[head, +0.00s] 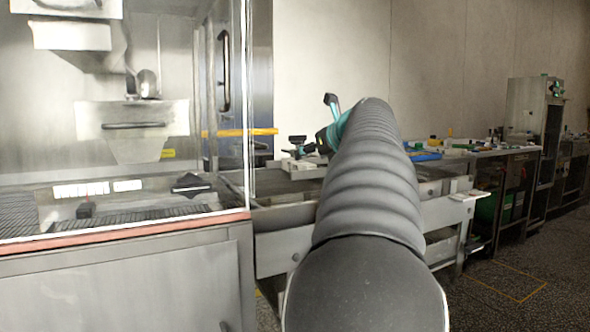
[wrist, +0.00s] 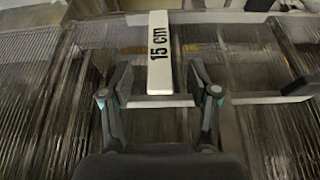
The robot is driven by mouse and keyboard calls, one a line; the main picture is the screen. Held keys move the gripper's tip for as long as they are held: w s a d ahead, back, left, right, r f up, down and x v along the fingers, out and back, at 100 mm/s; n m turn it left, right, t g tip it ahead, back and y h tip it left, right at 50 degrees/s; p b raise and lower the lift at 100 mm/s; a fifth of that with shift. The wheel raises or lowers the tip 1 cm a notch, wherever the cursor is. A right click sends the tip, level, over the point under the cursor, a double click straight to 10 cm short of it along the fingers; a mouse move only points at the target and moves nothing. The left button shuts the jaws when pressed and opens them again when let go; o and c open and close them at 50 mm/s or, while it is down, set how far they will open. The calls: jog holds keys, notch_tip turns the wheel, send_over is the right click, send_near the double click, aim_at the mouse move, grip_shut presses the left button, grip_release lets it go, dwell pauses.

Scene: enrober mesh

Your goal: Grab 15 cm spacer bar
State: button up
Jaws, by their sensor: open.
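The spacer bar (wrist: 159,75) is a white bar with "15 cm" in black on its top. In the wrist view it lies lengthwise, pointing away from me, at the upper middle. My gripper (wrist: 158,82) is open, with one finger on each side of the bar's near part. Gaps show between the fingers and the bar, and I cannot tell the height between them. In the head view my arm covers the middle of the picture, and I cannot make out the bar or the gripper's fingertips there.
A metal mesh (wrist: 45,120) of thin wires spreads below my gripper. A thin metal strip (wrist: 265,99) crosses near the fingers. In the head view a glass-fronted machine (head: 120,235) stands at left, and a cluttered bench (head: 480,151) runs at right. Open floor (head: 500,285) lies at lower right.

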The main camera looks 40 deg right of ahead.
aim_at(298, 162)
jog(key=x, duration=0.8)
jog(key=shift+a+f, duration=0.1)
jog(key=shift+f, duration=0.1)
grip_shut()
